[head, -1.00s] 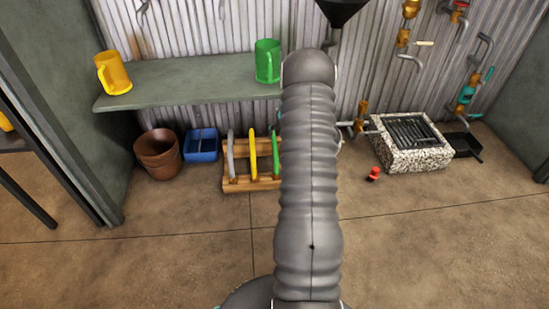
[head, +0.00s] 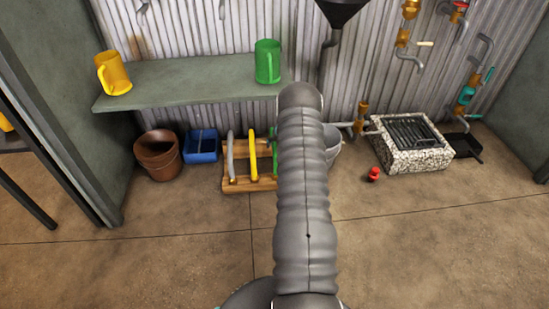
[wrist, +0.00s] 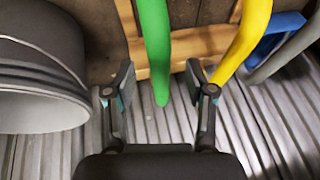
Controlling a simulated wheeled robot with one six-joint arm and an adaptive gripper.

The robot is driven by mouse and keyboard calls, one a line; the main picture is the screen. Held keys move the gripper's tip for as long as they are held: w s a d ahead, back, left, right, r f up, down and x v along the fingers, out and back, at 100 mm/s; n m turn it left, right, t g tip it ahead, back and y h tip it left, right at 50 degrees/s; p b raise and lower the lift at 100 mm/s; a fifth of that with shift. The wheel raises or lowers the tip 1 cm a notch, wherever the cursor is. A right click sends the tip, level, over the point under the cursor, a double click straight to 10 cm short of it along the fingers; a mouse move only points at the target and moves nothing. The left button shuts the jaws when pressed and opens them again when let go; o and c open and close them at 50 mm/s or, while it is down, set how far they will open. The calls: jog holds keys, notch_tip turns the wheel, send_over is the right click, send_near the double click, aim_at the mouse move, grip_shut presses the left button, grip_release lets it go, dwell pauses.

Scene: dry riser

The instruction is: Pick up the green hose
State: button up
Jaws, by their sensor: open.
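The green hose (head: 274,142) stands in a wooden rack (head: 236,184) on the floor, right of a yellow hose (head: 253,155) and a grey hose (head: 231,156). My arm hides most of it in the head view. In the wrist view the green hose (wrist: 156,45) runs down the picture between the two fingers of my gripper (wrist: 160,78). The gripper is open, with a gap on each side of the hose. I cannot tell how far the hose is in depth from the fingertips. My gripper is hidden in the head view.
A grey bucket (wrist: 42,75) is close on the left in the wrist view. The yellow hose (wrist: 245,40) is close on the right. A shelf (head: 185,82) is above.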

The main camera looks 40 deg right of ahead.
aim_at(275, 146)
jog(key=shift+x, duration=1.75)
grip_shut()
